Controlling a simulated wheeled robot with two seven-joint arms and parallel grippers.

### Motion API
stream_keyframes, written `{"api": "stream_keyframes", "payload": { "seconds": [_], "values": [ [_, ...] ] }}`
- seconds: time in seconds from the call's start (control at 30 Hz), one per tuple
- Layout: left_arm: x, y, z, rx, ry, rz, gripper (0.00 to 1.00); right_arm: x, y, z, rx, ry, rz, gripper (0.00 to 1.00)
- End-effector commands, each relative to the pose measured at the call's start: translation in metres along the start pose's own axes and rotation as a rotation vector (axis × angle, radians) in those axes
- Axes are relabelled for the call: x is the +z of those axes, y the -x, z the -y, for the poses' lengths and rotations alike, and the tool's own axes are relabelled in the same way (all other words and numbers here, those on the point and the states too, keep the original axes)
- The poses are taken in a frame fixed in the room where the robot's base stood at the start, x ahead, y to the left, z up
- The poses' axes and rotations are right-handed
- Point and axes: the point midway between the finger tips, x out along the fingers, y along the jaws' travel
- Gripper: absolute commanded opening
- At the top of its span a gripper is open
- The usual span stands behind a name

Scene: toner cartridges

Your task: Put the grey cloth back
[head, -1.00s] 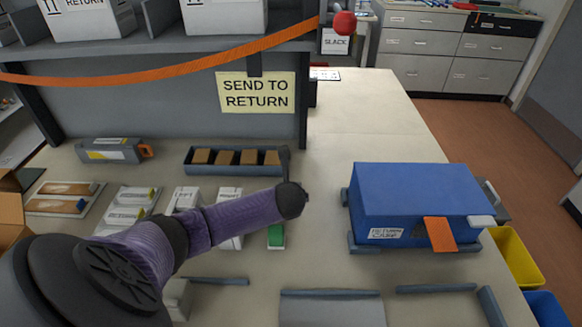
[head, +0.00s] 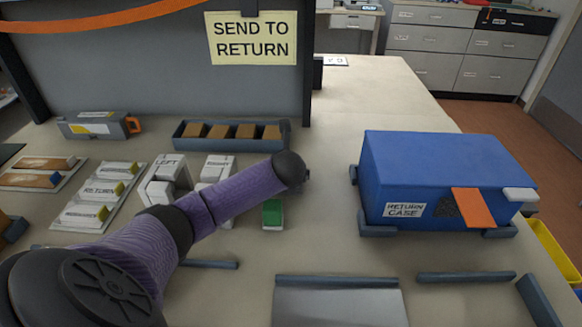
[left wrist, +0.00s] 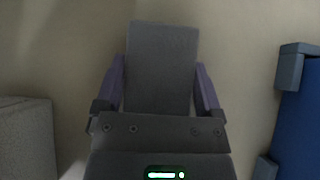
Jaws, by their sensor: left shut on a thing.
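The grey cloth (left wrist: 161,55) shows in the left wrist view as a dark grey upright slab. It sits between the two purple fingers of my left gripper (left wrist: 160,82), which is shut on it. In the head view my left arm reaches in from the lower left. Its gripper and the cloth cannot be made out there. My right gripper is in neither view.
The blue return case (head: 435,175) with an orange strap stands at the right. A tray of brown blocks (head: 230,148), a grey cartridge (head: 100,125) and white labelled boxes (head: 168,172) stand left and centre. A green-topped block (head: 272,213) lies beside my arm. Low grey rails edge the front.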

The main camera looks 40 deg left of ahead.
Motion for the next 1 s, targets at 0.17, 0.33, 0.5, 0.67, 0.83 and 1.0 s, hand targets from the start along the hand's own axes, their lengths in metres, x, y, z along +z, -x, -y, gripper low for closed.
{"api": "stream_keyframes", "payload": {
  "seconds": [0.17, 0.33, 0.5, 0.67, 0.83, 1.0],
  "values": [
    [0.0, 0.0, 0.0, -0.001, 0.0, 0.001, 1.0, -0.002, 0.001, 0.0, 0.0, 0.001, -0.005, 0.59],
    [0.0, 0.0, 0.0, -0.001, 0.0, 0.001, 1.0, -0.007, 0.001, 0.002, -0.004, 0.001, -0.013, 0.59],
    [0.004, 0.015, 0.0, -0.003, -0.001, 0.003, 1.0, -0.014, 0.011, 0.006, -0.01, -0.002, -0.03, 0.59],
    [0.007, 0.053, 0.0, -0.004, -0.002, 0.004, 1.0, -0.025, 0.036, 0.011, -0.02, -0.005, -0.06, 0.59],
    [0.005, 0.092, 0.0, -0.004, -0.001, 0.003, 1.0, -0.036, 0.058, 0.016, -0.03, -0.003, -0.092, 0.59],
    [0.003, 0.116, 0.0, -0.002, 0.001, 0.002, 1.0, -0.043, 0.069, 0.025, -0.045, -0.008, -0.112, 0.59]
  ]
}}
